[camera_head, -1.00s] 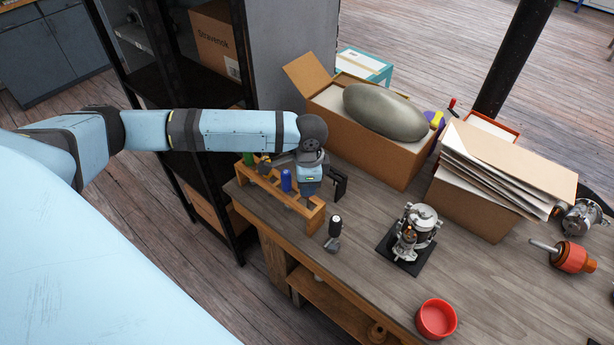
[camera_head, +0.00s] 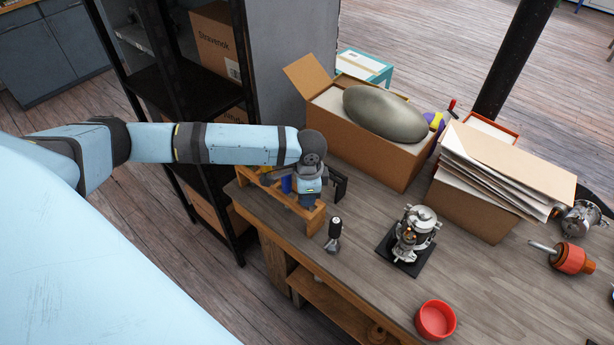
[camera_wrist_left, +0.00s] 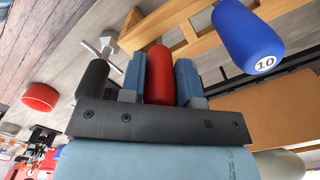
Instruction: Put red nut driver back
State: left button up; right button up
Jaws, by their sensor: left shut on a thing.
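My left gripper (camera_head: 306,199) is over the near right end of the wooden rack (camera_head: 317,224). In the left wrist view its two blue-grey fingers (camera_wrist_left: 160,85) are shut on the red nut driver (camera_wrist_left: 160,73), with the red handle between them. The rack's wooden bars (camera_wrist_left: 172,18) lie just beyond. The red driver is hidden behind the gripper in the head view, and its lower end cannot be seen. A blue driver (camera_head: 286,184) stands in the rack beside the gripper; its handle marked 10 shows in the left wrist view (camera_wrist_left: 240,32). My right gripper is not in view.
A black-handled tool (camera_head: 335,231) is on the bench just right of the rack. An alternator part (camera_head: 415,232) on a black plate and a red bowl (camera_head: 436,318) are farther right. An open cardboard box (camera_head: 362,145) stands behind. Bare benchtop lies between them.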

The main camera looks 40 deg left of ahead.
pick_arm(q)
jog(key=shift+f, duration=0.2)
jog(key=o, duration=1)
jog(key=shift+o, duration=0.2)
jog(key=shift+r, duration=0.1)
jog(key=r, duration=1.3)
jog(key=shift+w+d+b, duration=0.1)
jog(key=shift+d+b, duration=0.1)
jog(key=shift+b, duration=0.1)
notch_tip(320, 180, up, 4)
jog(key=p, duration=0.5)
jog(key=shift+r+p, duration=0.25)
jog(key=shift+p, duration=0.1)
